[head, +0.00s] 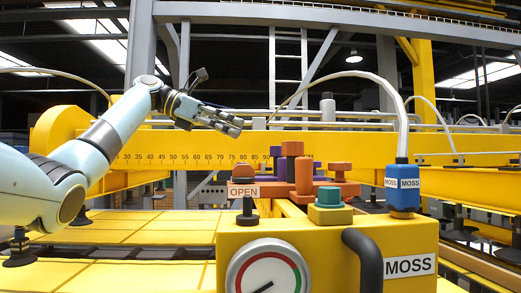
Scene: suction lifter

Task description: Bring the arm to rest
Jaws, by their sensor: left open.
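My left arm comes in from the left in the head view. Its gripper (228,122) is raised in the air, in front of the yellow beam with the number scale (180,160). It is open, points to the right, and holds nothing. It is above and apart from the knobs and the "OPEN" label (244,191) on the yellow control box (330,240). My right gripper is not in view.
The box carries a round gauge (267,272), a black handle (366,258), a green-topped knob (330,198) and a blue "MOSS" fitting (403,188) with a pale hose (397,100). Orange and purple knobs (305,175) stand behind. Yellow panels (130,225) lie at left.

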